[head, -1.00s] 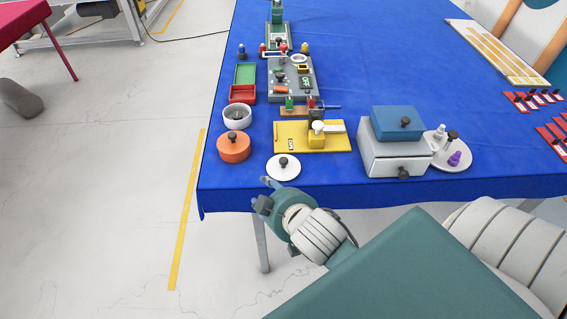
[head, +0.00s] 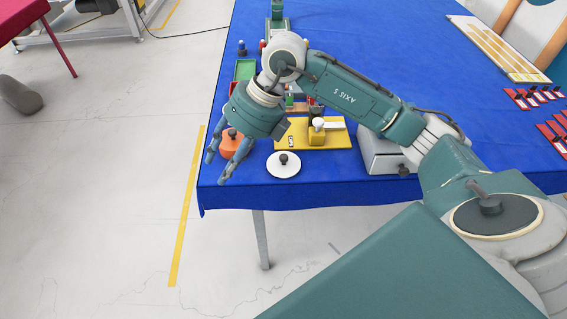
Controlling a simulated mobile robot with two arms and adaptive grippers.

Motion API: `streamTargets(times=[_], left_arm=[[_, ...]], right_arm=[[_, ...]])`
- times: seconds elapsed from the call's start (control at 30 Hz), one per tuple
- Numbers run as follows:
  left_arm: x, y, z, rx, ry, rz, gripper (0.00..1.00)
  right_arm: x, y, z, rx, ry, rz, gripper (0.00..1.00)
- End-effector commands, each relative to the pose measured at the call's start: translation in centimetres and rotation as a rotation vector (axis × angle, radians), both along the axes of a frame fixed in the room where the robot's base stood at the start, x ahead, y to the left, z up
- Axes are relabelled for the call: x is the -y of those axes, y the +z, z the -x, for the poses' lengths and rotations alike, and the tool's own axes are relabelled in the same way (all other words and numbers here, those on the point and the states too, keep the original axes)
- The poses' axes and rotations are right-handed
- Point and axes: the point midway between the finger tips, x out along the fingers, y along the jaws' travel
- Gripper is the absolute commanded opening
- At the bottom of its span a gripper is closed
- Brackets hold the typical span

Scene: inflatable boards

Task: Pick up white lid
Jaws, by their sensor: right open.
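The white lid (head: 283,169) is a round disc with a dark knob on top. It lies flat near the front edge of the blue-covered table (head: 420,60). My right gripper (head: 216,168) is open, with its fingers pointing down in front of the orange pot (head: 236,145), to the left of the lid and apart from it. The gripper and wrist hide most of the orange pot and the white bowl behind it. My left gripper is not in view.
A yellow board (head: 340,138) with a knob and white bar lies behind the lid. A grey box (head: 378,160), partly hidden by my right arm, stands to the right. A green tray (head: 245,69) is farther back. Bare table lies around the lid's front.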

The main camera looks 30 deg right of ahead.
Motion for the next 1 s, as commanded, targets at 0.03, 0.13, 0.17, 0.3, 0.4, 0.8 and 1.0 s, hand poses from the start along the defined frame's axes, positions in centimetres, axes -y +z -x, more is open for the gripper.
streamTargets(times=[0.03, 0.13, 0.17, 0.3, 0.4, 0.8, 1.0], left_arm=[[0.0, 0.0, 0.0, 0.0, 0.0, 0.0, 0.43], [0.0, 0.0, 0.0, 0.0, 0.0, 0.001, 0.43], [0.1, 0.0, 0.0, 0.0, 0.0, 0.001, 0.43], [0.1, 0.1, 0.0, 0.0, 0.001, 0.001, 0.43], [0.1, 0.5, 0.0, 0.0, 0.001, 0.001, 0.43], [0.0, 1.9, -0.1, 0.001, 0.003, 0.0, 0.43], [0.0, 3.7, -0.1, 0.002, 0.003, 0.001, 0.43]], right_arm=[[4.3, 0.1, -0.8, -0.011, -0.057, 0.131, 0.42], [10.8, 0.5, -0.9, -0.049, -0.16, 0.323, 0.42], [12.2, 0.8, -0.9, -0.058, -0.184, 0.363, 0.42], [15.7, 1.1, -0.5, -0.086, -0.251, 0.463, 0.42], [16.3, -0.1, -0.5, -0.095, -0.26, 0.479, 0.42], [16.3, -4.5, -1.2, -0.092, -0.255, 0.474, 0.42], [16.6, -7.4, -1.5, -0.093, -0.255, 0.473, 0.42]])
